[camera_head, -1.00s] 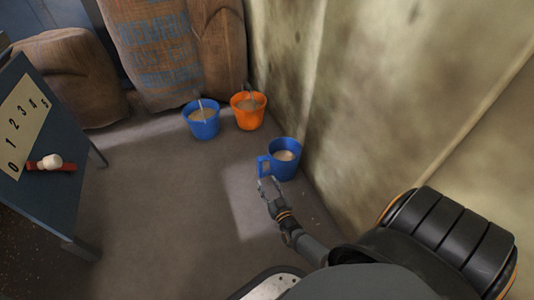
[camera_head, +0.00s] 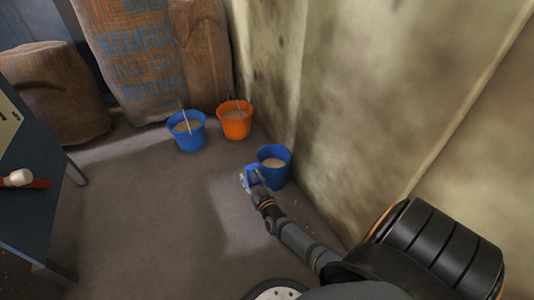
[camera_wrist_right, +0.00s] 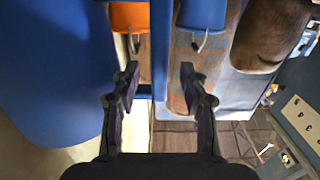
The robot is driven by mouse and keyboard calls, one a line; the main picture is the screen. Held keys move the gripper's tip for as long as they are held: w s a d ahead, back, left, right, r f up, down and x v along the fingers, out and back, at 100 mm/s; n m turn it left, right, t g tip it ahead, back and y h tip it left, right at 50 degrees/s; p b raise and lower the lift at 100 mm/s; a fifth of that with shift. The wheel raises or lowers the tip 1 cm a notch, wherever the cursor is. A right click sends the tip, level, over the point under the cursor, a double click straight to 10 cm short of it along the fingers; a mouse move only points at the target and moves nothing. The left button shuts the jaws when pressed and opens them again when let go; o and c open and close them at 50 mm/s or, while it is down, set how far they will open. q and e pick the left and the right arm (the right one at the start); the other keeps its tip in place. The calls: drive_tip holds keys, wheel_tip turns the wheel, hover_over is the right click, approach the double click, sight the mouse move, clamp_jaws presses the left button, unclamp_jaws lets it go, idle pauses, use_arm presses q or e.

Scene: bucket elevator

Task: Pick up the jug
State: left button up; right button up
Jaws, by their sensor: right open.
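The blue jug (camera_head: 277,162) stands on the floor close to the wall, with pale contents inside and its handle on the left. My right gripper (camera_head: 247,182) is open at the handle, which it partly hides in the head view. In the right wrist view, the jug body (camera_wrist_right: 50,75) fills the left side. The upright bar of the handle (camera_wrist_right: 160,50) shows between the open fingers of my right gripper (camera_wrist_right: 158,84); I cannot tell whether either finger touches it. My left gripper is not in view.
A blue bucket (camera_head: 186,134) and an orange bucket (camera_head: 235,122) stand behind the jug, before tall sacks (camera_head: 130,50). The stained wall (camera_head: 350,100) is close on the right. A blue table (camera_head: 30,215) stands at left. The floor between is clear.

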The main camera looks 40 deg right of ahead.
drive_tip(key=shift+b+x, duration=0.4)
drive_tip(key=shift+x, duration=0.8)
clamp_jaws()
drive_tip(key=shift+f, duration=0.1)
